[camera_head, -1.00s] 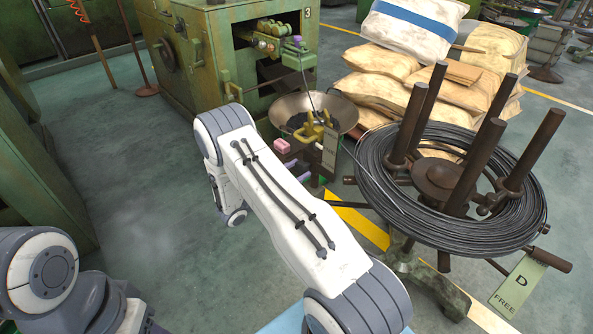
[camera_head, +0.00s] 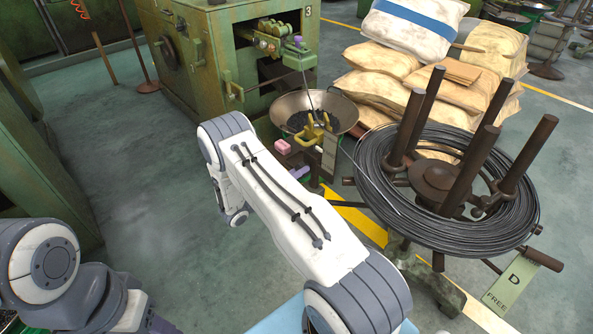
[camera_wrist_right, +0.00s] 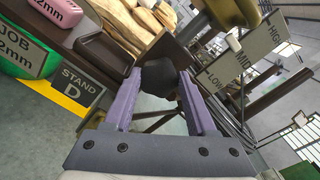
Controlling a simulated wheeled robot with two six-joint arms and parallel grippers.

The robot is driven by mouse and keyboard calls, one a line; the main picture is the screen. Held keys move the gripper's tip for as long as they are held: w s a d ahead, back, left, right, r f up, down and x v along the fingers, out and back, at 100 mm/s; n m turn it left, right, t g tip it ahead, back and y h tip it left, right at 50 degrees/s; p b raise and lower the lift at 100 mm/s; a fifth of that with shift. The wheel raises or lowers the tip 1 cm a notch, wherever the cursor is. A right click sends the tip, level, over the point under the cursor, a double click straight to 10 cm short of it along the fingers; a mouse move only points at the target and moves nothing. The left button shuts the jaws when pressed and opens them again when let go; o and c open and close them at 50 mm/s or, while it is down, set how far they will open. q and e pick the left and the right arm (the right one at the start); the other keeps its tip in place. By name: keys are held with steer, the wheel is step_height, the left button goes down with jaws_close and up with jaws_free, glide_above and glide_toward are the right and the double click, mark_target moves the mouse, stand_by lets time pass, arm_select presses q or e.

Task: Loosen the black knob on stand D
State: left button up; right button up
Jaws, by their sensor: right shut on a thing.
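The black knob (camera_wrist_right: 158,78) sits between the two purple fingers of my right gripper (camera_wrist_right: 159,85) in the right wrist view. The fingers are shut on it, one on each side. A dark plate marked STAND D (camera_wrist_right: 82,84) is just left of the gripper. In the head view my right arm hides the knob and most of the gripper; a bit of purple finger (camera_head: 300,172) shows beyond the forearm.
A sign marked LOW, MID, HIGH (camera_wrist_right: 246,62) stands right of the gripper. A pink block (camera_wrist_right: 48,18) and a green holder (camera_wrist_right: 28,62) are at left. A metal bowl (camera_head: 345,118), a green machine (camera_head: 190,85) and stacked sacks (camera_head: 415,35) stand behind. Floor at left is clear.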

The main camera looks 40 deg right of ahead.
steer(key=shift+f+n+p, duration=0.2)
steer(key=shift+n+p, duration=0.45)
steer(key=shift+n, duration=4.25)
steer(key=o, duration=1.4)
steer(key=shift+w, duration=0.1)
steer(key=a, duration=0.7)
steer(key=s+a, duration=0.1)
steer(key=a, duration=0.2)
steer(key=shift+a, duration=0.25)
